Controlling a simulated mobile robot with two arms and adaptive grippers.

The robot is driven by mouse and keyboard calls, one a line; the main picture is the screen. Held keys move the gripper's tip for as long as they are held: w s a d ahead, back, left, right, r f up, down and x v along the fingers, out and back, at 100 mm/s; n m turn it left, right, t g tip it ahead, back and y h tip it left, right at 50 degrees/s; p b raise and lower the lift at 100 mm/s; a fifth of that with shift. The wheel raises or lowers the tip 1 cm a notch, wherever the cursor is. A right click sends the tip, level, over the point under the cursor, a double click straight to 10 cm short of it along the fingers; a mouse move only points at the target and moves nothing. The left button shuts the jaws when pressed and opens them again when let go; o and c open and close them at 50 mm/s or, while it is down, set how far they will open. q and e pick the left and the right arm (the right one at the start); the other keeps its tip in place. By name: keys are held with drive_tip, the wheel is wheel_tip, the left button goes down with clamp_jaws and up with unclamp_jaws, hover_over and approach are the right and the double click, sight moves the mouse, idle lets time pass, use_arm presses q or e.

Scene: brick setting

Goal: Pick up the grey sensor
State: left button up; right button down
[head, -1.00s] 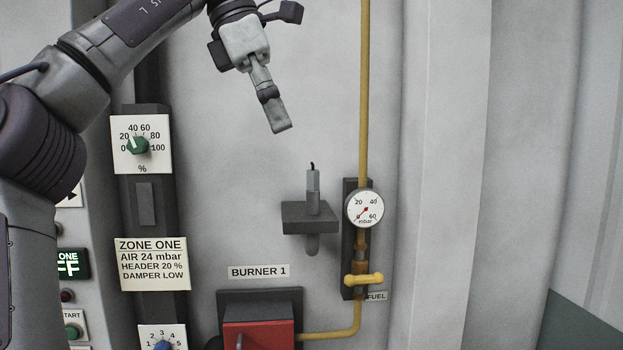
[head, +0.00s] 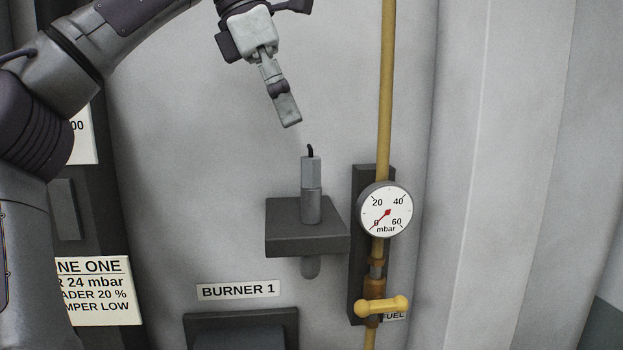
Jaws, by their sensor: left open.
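The grey sensor (head: 311,190) stands upright in a dark grey bracket (head: 305,238) on the wall. A short black lead sticks out of its top, and its rounded lower end shows below the bracket. My left gripper (head: 288,118) is above the sensor and slightly to its left, pointing down and tilted. It is apart from the sensor and holds nothing that I can see. Its fingers overlap from this side, so the gap between them is hidden. My right gripper is not in view.
A yellow pipe (head: 387,90) with a round mbar gauge (head: 385,210) and a yellow valve handle (head: 382,306) runs close to the right of the bracket. A BURNER 1 label (head: 238,289) and a dark housing (head: 240,330) are below. The wall left of the sensor is clear.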

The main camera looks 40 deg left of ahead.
sight(308, 158)
use_arm(q)
drive_tip(key=f, duration=0.1)
drive_tip(key=w+f, duration=0.1)
drive_tip(key=f, duration=0.1)
drive_tip(key=shift+w, duration=0.2)
drive_tip(key=shift+w+f+p, duration=0.35)
drive_tip(key=shift+w+f, duration=0.15)
drive_tip(key=shift+f, duration=0.3)
drive_tip(key=p+x, duration=0.1)
drive_tip(key=x, duration=0.2)
drive_tip(key=shift+w+d+f, duration=0.1)
drive_tip(key=shift+d+f, duration=0.05)
drive_tip(key=shift+d, duration=0.1)
drive_tip(key=shift+w+a+f, duration=0.1)
drive_tip(key=shift+w+f, duration=0.15)
drive_tip(key=shift+f, duration=0.2)
drive_tip(key=shift+s, duration=0.15)
drive_tip(key=c, duration=0.6)
clamp_jaws()
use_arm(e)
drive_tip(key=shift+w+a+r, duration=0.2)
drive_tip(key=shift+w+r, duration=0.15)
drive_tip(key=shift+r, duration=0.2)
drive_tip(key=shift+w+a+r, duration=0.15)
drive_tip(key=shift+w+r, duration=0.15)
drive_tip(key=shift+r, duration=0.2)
